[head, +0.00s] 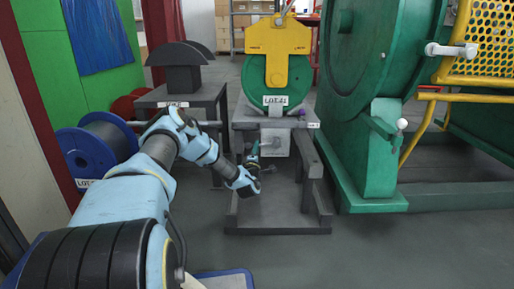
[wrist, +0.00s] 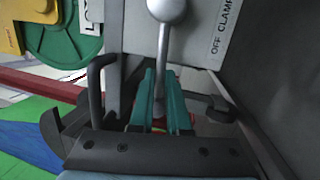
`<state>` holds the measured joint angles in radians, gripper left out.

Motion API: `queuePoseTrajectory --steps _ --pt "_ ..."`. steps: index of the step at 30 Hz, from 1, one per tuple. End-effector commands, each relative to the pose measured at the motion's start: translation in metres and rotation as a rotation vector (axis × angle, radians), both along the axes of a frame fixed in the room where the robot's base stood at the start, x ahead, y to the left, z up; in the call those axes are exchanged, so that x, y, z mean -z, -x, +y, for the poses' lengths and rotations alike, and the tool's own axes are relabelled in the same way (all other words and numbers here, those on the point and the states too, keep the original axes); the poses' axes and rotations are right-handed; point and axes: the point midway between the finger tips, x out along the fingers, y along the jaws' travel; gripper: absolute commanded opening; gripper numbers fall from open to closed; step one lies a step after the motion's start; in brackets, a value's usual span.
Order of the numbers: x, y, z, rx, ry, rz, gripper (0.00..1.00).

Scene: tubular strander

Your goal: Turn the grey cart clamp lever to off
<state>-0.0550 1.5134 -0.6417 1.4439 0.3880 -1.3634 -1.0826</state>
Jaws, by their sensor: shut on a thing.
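The cart clamp lever (wrist: 163,50) shows in the wrist view as a slim grey rod with a round grey ball knob (wrist: 168,9) at the top edge. My gripper (wrist: 161,90) has its two green fingers on either side of the rod, shut on it below the knob. Behind is a pale plate (wrist: 195,45) with a label (wrist: 226,28) reading "OFF CLAMP" at its right. In the head view my gripper (head: 254,163) is at the front of the grey cart (head: 246,119), just below its pale box (head: 275,142). The lever is too small to make out there.
The cart carries a green reel (head: 257,91) under a yellow clamp (head: 270,40). A large green machine (head: 375,160) stands close on the right. A blue spool (head: 85,155) and a dark table (head: 205,95) are on the left.

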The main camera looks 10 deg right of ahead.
Motion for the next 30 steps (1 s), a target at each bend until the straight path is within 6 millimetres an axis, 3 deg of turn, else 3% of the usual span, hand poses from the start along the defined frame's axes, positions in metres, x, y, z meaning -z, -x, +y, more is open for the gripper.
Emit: queuePoseTrajectory --steps 12,29,30 --pt "0.016 0.0 -0.003 0.0 0.183 0.035 0.0" --pt "0.018 0.001 -0.004 0.0 0.208 0.042 0.0" --pt "0.018 0.001 -0.004 0.0 0.208 0.043 0.19"
